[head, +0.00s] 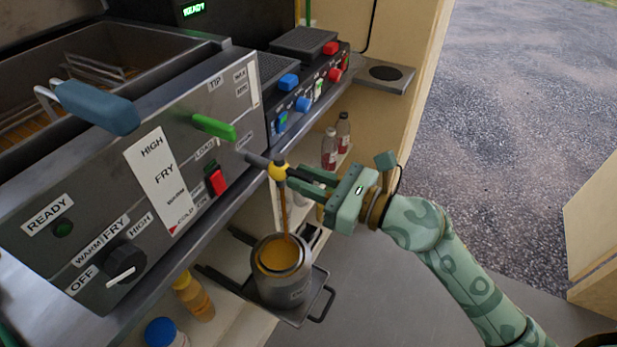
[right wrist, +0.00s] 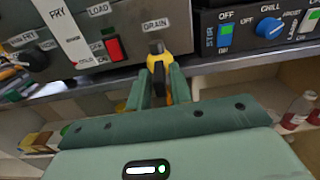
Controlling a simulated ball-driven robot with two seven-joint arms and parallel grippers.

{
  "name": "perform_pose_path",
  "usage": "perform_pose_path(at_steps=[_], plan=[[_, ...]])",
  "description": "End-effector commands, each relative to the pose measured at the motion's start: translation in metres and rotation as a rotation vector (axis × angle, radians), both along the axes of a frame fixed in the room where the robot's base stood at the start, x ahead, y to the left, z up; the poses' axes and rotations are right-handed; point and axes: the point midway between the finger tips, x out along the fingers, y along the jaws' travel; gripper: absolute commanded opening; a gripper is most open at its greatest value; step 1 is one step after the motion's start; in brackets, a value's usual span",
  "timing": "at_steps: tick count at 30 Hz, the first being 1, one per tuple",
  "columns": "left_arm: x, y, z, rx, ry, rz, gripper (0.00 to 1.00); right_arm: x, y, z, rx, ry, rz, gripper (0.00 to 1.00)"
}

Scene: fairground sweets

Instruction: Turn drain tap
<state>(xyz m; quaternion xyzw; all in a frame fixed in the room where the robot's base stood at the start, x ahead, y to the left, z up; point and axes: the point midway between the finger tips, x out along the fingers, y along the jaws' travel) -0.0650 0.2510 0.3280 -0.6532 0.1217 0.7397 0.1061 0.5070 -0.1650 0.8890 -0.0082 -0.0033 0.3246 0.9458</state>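The drain tap (head: 279,170), with a yellow body and a dark lever, sticks out from the front of the fryer. It also shows under the DRAIN label in the right wrist view (right wrist: 181,84). My right gripper (head: 303,180) has its fingers on both sides of the dark lever and appears shut on it. A thin brown stream of oil (head: 284,212) runs down from the tap into a metal pot (head: 290,291), which holds golden oil. My left gripper is not in view.
The pot stands on a dark tray (head: 317,303) below the fryer (head: 90,215). Red sauce bottles (head: 329,149) stand on the shelf behind my right gripper. A yellow bottle (head: 193,297) and a blue-capped bottle (head: 160,332) are at lower left. The floor at right is clear.

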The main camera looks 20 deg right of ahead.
Motion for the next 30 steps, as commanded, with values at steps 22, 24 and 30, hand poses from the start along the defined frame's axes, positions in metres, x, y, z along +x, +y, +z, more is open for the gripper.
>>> perform_pose_path(at_steps=[22,24,30], plan=[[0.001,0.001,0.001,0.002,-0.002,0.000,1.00,-0.031,-0.023,-0.003,-0.003,0.008,0.000,0.33],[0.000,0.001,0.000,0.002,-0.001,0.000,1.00,-0.046,-0.035,-0.003,-0.004,0.010,0.002,0.33],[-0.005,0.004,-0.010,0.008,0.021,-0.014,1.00,-0.085,-0.066,-0.007,-0.001,0.012,0.000,0.33]])
